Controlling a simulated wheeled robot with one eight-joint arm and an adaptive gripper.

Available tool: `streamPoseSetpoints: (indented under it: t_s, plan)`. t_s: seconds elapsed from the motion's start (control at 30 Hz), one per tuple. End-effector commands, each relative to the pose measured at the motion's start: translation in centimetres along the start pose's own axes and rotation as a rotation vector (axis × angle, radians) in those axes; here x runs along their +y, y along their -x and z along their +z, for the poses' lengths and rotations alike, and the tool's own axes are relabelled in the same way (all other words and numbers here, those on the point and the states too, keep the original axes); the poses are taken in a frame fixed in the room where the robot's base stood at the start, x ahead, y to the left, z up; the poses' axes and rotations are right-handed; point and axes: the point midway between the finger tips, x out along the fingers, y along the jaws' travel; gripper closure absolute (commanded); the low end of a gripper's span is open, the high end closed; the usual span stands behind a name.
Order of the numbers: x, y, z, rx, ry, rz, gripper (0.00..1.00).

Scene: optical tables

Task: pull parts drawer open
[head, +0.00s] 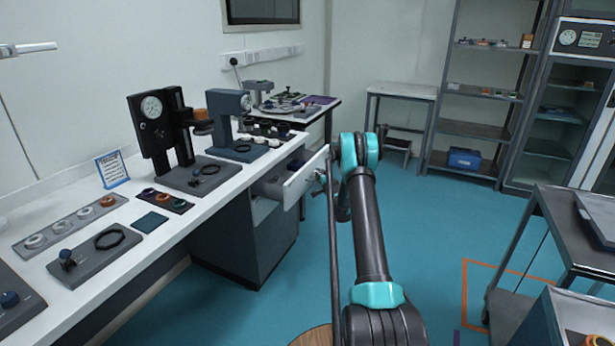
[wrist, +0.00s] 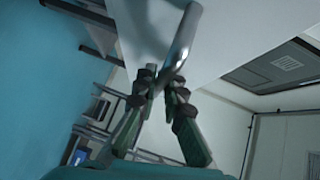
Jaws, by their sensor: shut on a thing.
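The parts drawer (head: 303,181) stands partly out of the dark cabinet under the white workbench, with its white front facing my arm. Its inside shows behind the front, with grey contents that I cannot make out. My gripper (head: 321,178) is at the drawer front, small and partly hidden by my arm in the head view. In the wrist view, my gripper (wrist: 160,85) has its two green fingers with dark pads shut on the metal bar handle (wrist: 185,38). The pale drawer front (wrist: 235,35) lies behind the handle.
The workbench (head: 150,252) holds a dial gauge stand (head: 160,135), small rings and trays. A dark trolley (head: 570,240) stands at the right. A small table (head: 400,90) and shelves (head: 480,92) are at the back. The blue floor between is mostly clear.

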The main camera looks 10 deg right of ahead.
Motion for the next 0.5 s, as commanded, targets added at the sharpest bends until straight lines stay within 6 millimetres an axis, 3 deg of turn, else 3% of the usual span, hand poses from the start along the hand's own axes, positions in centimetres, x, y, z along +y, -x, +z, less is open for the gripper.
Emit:
streamPoseSetpoints:
  t_s: [0.2,0.5]
  plan:
    - [1.1,4.0,-4.0,0.004,-0.001,0.001,1.0]
    - [2.2,7.8,-7.8,0.002,0.0,0.0,1.0]
